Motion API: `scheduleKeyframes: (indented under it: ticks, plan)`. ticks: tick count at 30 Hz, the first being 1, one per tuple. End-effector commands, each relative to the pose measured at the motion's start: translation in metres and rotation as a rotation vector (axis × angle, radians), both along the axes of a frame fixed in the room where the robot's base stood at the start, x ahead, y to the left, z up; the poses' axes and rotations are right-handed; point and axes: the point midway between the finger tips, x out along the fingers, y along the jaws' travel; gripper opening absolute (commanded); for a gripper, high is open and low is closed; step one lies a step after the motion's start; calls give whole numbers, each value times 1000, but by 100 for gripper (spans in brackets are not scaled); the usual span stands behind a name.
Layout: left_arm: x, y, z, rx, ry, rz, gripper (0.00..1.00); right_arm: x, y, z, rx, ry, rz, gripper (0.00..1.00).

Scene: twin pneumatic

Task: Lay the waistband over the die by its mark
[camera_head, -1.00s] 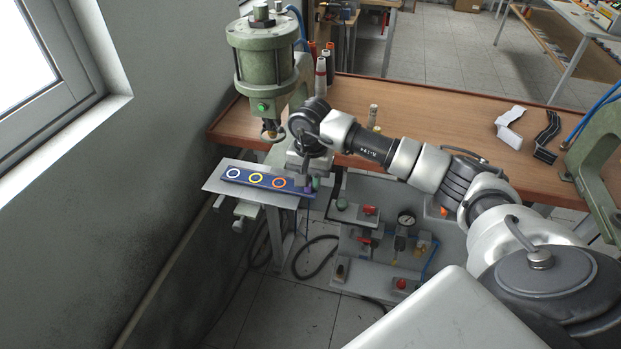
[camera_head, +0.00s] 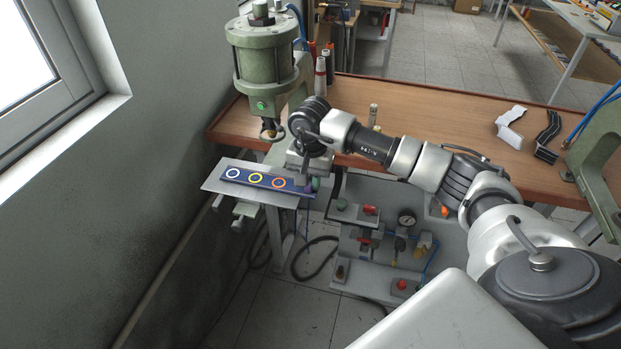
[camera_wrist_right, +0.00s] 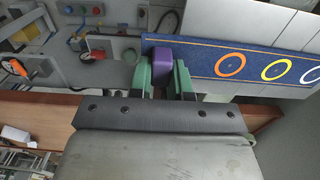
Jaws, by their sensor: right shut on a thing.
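The waistband appears to be the dark blue strip (camera_head: 256,184) with a white, a yellow and an orange ring, lying on a pale metal plate (camera_head: 213,180) below the left press. It also shows in the right wrist view (camera_wrist_right: 205,62). My right gripper (camera_head: 305,184) is at the strip's right end. In the right wrist view its green fingers (camera_wrist_right: 166,80) are shut on a purple block (camera_wrist_right: 163,56) at that end; I cannot tell if the block is fixed to the strip. I cannot make out the die. My left gripper is not in view.
The green press (camera_head: 264,62) stands at the bench's left end, its punch (camera_head: 271,130) above and behind the strip. Bottles (camera_head: 321,76) stand beside it. Valves and a gauge (camera_head: 406,219) sit below the wooden bench (camera_head: 440,105). A wall is close on the left.

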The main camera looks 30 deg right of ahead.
Motion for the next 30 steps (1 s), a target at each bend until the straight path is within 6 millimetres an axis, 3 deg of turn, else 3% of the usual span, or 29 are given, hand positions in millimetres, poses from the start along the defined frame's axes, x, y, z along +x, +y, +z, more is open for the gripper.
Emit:
scheduleKeyframes:
  ticks: [11,12,18,26,30]
  plan:
    - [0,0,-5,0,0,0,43,0,0,-4,1,-1,0,0]
    - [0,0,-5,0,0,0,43,0,0,-4,1,-1,0,20]
    - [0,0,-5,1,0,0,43,0,0,-4,0,0,0,48]
    - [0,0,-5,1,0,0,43,0,0,-3,0,0,0,48]
    - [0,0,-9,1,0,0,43,1,0,7,-1,-3,0,48]
